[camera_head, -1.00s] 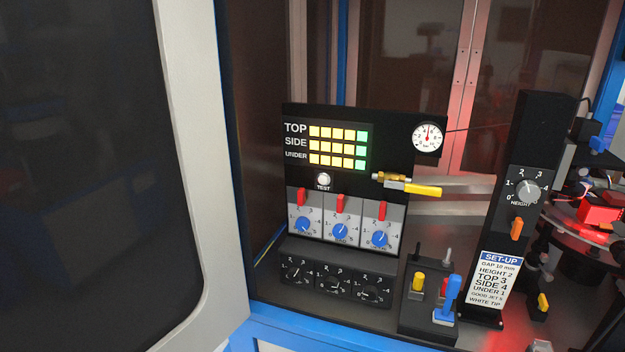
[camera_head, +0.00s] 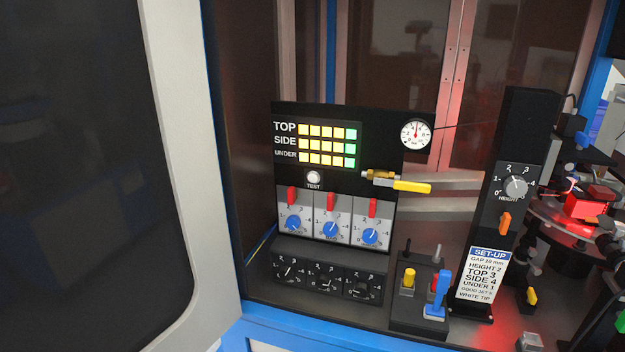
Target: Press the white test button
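The white test button (camera_head: 313,177) is a small round cap on the black control panel (camera_head: 345,186), just above the word TEST and below the UNDER row of lights. Nothing covers it. The indicator lights (camera_head: 328,146) stand in three rows, TOP, SIDE and UNDER, each with yellow lights and a green one at the right end. Neither of my grippers is in view.
Below the button are three blue knobs (camera_head: 331,230) with red levers (camera_head: 330,201), then black dials (camera_head: 325,281). A yellow-handled valve (camera_head: 411,187) juts out at right. A blue lever (camera_head: 438,296) stands in front. A grey-framed dark door (camera_head: 181,150) stands at left.

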